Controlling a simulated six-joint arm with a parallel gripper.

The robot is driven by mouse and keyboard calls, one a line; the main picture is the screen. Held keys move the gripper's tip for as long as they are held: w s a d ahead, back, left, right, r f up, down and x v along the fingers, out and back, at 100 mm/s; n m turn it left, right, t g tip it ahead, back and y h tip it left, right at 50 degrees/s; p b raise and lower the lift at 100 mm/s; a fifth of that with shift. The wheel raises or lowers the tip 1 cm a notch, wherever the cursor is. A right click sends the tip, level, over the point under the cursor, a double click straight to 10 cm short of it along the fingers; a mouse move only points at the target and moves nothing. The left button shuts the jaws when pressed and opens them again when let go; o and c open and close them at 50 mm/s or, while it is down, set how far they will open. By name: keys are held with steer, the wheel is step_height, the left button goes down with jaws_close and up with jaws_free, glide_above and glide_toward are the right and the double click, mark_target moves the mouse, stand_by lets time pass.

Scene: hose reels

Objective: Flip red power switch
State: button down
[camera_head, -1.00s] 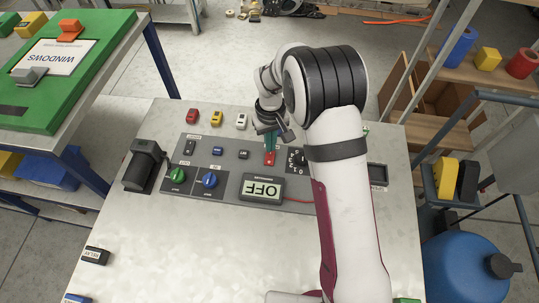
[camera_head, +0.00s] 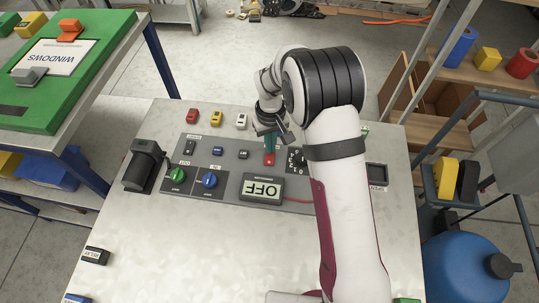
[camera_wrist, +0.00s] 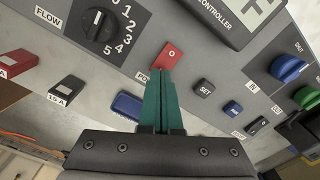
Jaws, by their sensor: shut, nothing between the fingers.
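The red power switch (camera_wrist: 167,56) is a small red rocker with a white "0" facing the wrist view, on the grey control panel (camera_head: 228,155). In the head view the red switch (camera_head: 269,159) shows just below the fingertips. My gripper (camera_wrist: 160,76) has green fingers pressed together with nothing between them. Its tips are at the near edge of the switch in the wrist view; I cannot tell whether they touch it. In the head view my gripper (camera_head: 270,148) partly hides the switch. The controller display (camera_head: 262,188) reads OFF.
A FLOW dial (camera_wrist: 98,27), a blue knob (camera_head: 209,180) and a green knob (camera_head: 177,175) sit near the switch. Small SET and other buttons are close by. A black block (camera_head: 142,166) stands at the panel's left. The table's front is mostly clear.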

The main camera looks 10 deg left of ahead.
steer(key=shift+f, duration=0.6)
step_height(320, 180, up, 7)
steer(key=shift+f, duration=0.15)
stand_by(0.7)
